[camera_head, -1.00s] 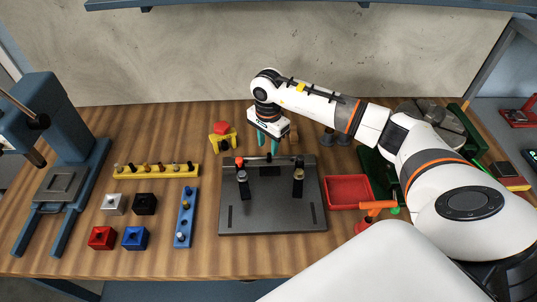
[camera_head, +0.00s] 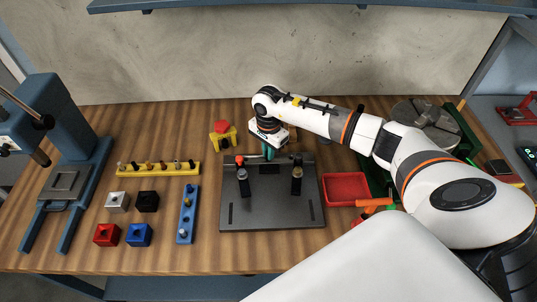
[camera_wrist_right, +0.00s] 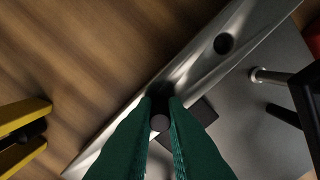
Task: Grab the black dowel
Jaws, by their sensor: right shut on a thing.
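The black dowel (camera_wrist_right: 160,122) shows end-on in the right wrist view as a small dark round tip. It sits between the green fingertips of my right gripper (camera_head: 276,154), which is shut on it. The fingers are at the back edge of the dark grey fixture plate (camera_head: 270,212). In the head view, the dowel is too small and too hidden by the fingers to make out clearly. I cannot tell whether its lower end is still in the plate. My left gripper is not in view.
Two black clamps (camera_head: 243,183) (camera_head: 297,180) stand on the plate, close in front of my right gripper. A yellow block with a red top (camera_head: 222,137) is at the back left. A red tray (camera_head: 346,188) is right of the plate. Pegged strips and coloured cubes lie left.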

